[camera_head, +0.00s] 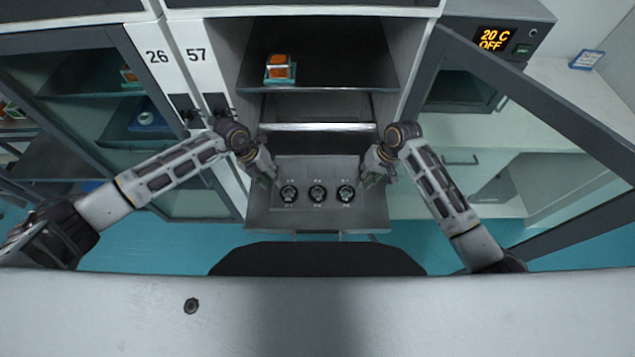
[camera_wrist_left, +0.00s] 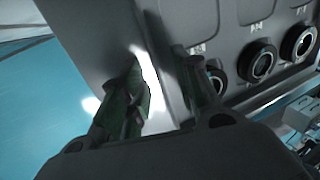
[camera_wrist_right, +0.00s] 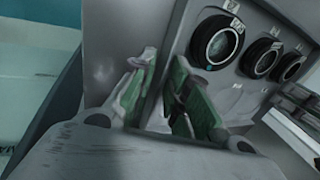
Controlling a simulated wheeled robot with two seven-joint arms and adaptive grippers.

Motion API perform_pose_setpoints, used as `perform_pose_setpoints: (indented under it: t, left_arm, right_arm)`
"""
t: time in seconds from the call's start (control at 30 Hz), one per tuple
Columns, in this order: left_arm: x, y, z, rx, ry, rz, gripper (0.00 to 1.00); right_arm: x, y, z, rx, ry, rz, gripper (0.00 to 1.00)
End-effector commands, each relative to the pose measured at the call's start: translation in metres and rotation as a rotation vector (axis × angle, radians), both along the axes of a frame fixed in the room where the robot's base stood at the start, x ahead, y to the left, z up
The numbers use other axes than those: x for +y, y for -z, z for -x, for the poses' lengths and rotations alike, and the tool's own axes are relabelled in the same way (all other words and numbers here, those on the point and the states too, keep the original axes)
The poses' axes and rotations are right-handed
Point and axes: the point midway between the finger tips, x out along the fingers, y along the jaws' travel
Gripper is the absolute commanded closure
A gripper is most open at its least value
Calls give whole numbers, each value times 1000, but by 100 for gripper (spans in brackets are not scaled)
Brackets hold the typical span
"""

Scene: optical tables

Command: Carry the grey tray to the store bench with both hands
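The grey tray (camera_head: 317,172) holds three round dark fittings in a row and lies flat on a pulled-out grey shelf at the front of the open cabinet. My left gripper (camera_head: 274,180) is at its left side and my right gripper (camera_head: 366,178) at its right side. In the left wrist view, the fingers (camera_wrist_left: 163,75) stand close on both sides of the tray's edge. In the right wrist view, the fingers (camera_wrist_right: 165,75) likewise close on its edge, next to the round fittings. The exact finger contact is partly hidden. No store bench can be identified for certain.
The shelf (camera_head: 260,215) projects from the cabinet. An orange-topped block (camera_head: 279,68) sits on an upper shelf. An open glass door (camera_head: 545,110) juts out on the right, and another glass-fronted cabinet (camera_head: 100,100) stands left. A white bench surface (camera_head: 585,95) is at the right.

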Motion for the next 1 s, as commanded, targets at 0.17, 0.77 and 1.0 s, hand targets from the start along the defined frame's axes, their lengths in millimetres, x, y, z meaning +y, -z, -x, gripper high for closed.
perform_pose_setpoints:
  t: [0.17, 0.77, 1.0]
  left_arm:
    - [-1, 2, 0, 0, 0, 0, 68]
    - [0, 2, 0, 0, 0, -1, 100]
    - [0, 0, -1, -1, 0, -1, 100]
  right_arm:
    - [1, 2, 0, 0, 0, 0, 82]
    - [0, 2, 0, 0, 0, 0, 100]
    - [0, 1, 0, 0, 0, 0, 100]
